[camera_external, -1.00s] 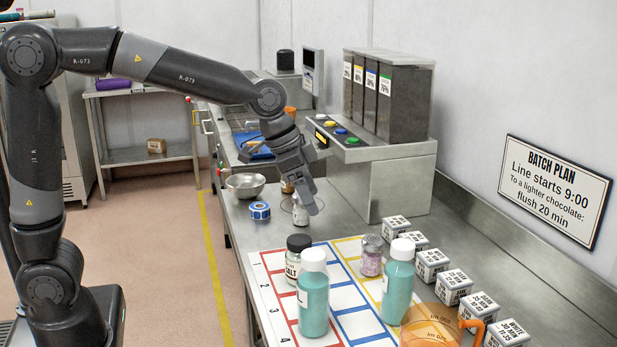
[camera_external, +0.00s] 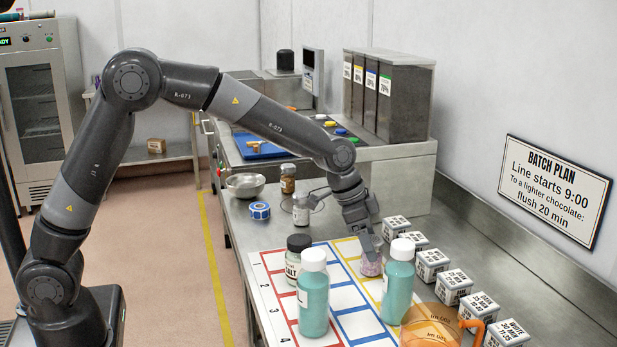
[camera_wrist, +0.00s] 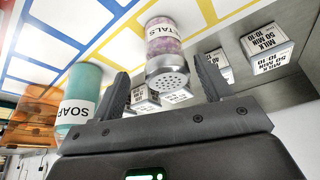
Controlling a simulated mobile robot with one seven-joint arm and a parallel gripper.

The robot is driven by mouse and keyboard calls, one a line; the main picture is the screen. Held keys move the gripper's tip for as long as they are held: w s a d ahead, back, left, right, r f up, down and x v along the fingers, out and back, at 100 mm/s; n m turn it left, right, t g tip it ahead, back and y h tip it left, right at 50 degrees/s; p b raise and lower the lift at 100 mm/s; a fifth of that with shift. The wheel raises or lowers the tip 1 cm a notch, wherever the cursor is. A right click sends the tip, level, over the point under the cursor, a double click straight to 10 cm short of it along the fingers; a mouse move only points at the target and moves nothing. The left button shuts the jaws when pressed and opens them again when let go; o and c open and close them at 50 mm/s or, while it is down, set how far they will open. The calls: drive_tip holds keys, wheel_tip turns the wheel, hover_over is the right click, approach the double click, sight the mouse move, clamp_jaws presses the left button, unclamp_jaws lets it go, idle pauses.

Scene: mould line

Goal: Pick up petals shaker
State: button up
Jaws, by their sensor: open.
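The petals shaker (camera_external: 371,267) is a small jar with pink-purple contents on the yellow-outlined part of the mat (camera_external: 348,247). My gripper (camera_wrist: 162,88) is open there, one finger on either side of the lid's line. The lid is near the fingertips; I cannot tell whether they touch it.
Teal bottles (camera_external: 397,284) (camera_external: 313,297) and a salt jar (camera_external: 297,257) stand nearby. A soap bottle (camera_wrist: 76,100) is left of my gripper.

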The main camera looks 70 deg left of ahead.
drive_tip(key=x, duration=0.3)
drive_tip(key=a+x, duration=0.1)
drive_tip(key=shift+d+f, duration=0.1)
drive_tip(key=shift+f, duration=0.15)
drive_tip(key=shift+w+f, duration=0.2)
drive_tip(key=shift+f, duration=0.15)
drive_tip(key=shift+c, duration=0.2)
drive_tip(key=c, duration=1.1)
